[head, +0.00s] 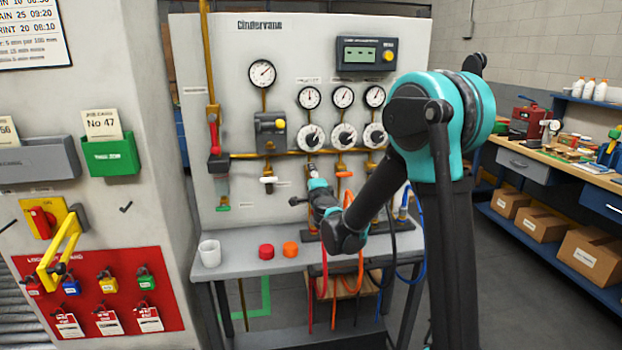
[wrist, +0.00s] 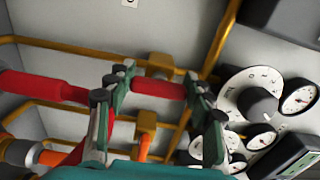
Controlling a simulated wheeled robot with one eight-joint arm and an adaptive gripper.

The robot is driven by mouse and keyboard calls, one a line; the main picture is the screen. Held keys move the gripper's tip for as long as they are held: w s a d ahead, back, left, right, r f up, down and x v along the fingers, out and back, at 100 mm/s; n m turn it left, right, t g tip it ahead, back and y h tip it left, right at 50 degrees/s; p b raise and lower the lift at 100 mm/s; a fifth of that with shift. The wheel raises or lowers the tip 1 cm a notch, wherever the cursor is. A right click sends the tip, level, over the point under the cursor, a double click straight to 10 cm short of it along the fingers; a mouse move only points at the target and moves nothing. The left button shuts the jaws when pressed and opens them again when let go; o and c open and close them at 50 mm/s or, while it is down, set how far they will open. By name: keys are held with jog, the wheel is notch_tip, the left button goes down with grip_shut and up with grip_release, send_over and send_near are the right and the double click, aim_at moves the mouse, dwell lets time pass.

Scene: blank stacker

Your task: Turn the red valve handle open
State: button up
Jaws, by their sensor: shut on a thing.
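The red valve handle (wrist: 158,88) shows in the wrist view as a short red bar between my two fingers, in front of a brass fitting. My gripper (head: 316,184) is at the panel's lower middle in the head view, its pads closed on the bar's two ends. In the head view my gripper and wrist largely hide this handle. The panel (head: 228,62) is pale grey with brass pipes. I cannot tell the valve's exact angle.
An orange handle (head: 345,174) is close to the right of my gripper, and a white handle (head: 268,180) to its left. Dials and gauges (head: 342,97) are above. A white cup (head: 209,253), a red cap (head: 266,251) and an orange cap (head: 290,249) stand on the bench below.

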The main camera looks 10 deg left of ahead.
dwell(0.4)
jog(key=o, duration=1.2)
jog(key=shift+c, duration=0.2)
jog(key=v, duration=1.2)
